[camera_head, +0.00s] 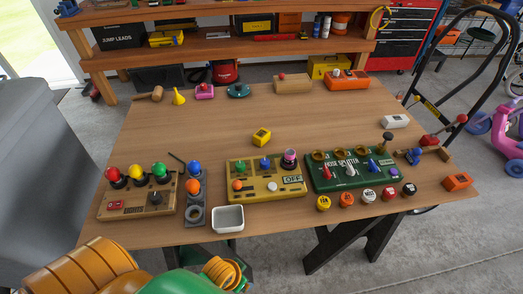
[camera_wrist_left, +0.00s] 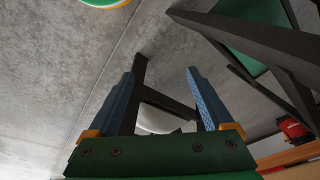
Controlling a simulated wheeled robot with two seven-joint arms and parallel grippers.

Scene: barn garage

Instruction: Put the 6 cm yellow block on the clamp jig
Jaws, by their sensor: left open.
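A small yellow block (camera_head: 261,137) sits near the middle of the wooden table, with clear tabletop around it. What looks like the clamp jig (camera_head: 430,153) stands at the table's right edge, a wooden base with red-tipped levers. My left gripper (camera_wrist_left: 161,72) shows in the left wrist view with its two blue fingers apart and nothing between them. It is over the concrete floor, away from the block and the jig. The head view does not show its fingers. My right gripper is in neither view.
A panel with coloured knobs (camera_head: 137,205), a yellow switch box (camera_head: 265,190) and a green hose splitter (camera_head: 350,171) line the table's front. A wooden block (camera_head: 292,84) and an orange box (camera_head: 347,80) stand at the back. The table (camera_head: 190,130) is clear at centre left.

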